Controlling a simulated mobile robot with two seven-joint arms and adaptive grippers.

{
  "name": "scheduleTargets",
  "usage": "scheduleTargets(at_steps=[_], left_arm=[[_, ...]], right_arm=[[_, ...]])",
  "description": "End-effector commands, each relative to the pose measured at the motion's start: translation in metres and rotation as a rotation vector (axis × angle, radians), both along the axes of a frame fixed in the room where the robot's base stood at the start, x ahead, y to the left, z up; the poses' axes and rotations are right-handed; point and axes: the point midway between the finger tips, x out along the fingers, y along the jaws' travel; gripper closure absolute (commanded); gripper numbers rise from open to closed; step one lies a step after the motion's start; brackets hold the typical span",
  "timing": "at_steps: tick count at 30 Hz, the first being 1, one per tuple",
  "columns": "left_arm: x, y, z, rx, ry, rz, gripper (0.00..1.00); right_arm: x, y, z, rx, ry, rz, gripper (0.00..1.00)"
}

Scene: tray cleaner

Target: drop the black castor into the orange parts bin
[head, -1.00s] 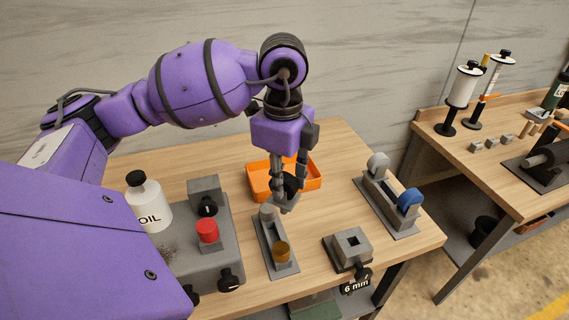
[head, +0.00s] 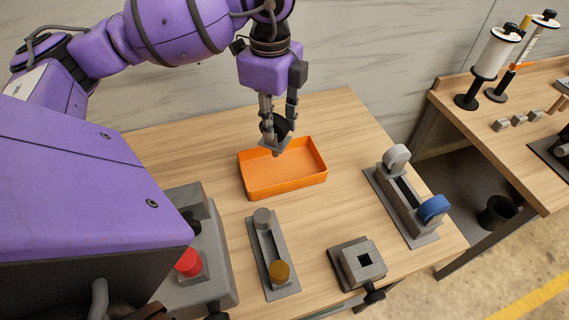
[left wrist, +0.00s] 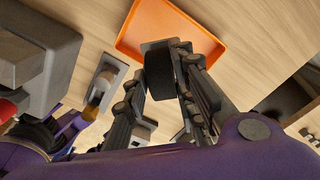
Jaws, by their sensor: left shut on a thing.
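The orange parts bin (head: 283,180) is a shallow open tray at the back of the near bench, and its visible floor looks empty. My left gripper (head: 277,143) points down and is shut on the black castor (head: 282,125). It holds the castor above the bin's back part, over the rim in the head view. In the left wrist view the black castor (left wrist: 158,77) sits between the fingers, with the orange bin (left wrist: 150,17) beyond it. The fingers partly hide the castor. My right gripper is not in view.
A grey holder with a grey and an amber roller (head: 279,271) stands in front of the bin. A grey block with a square hole (head: 361,262) and a stand with a blue wheel (head: 433,208) lie to the right. A grey machine with a red button (head: 189,262) is at left.

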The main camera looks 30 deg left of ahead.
Motion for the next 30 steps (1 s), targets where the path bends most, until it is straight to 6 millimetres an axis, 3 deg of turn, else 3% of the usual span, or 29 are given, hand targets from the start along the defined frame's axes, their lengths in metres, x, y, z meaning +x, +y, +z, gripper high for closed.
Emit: scheduleTargets(at_steps=[4,9,15,21,22,26,30], left_arm=[[-0.001,0.000,-0.023,-0.001,0.009,0.000,1.00],[-0.001,0.000,-0.043,0.001,0.008,0.000,1.00],[0.000,0.000,-0.050,0.000,0.001,0.000,1.00],[0.000,0.000,-0.048,0.000,-0.002,0.000,1.00],[0.000,0.000,-0.048,0.000,-0.002,0.000,0.73],[0.000,0.000,-0.049,0.000,-0.001,0.000,0.56],[0.000,0.000,-0.049,0.000,0.000,0.000,0.53]], right_arm=[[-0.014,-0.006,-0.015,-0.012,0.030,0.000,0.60],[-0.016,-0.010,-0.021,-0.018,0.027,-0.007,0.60],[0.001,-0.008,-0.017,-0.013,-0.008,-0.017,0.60],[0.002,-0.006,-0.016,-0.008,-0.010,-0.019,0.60],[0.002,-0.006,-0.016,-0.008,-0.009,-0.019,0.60],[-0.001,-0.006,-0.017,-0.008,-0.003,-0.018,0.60],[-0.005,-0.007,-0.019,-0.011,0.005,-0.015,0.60]])
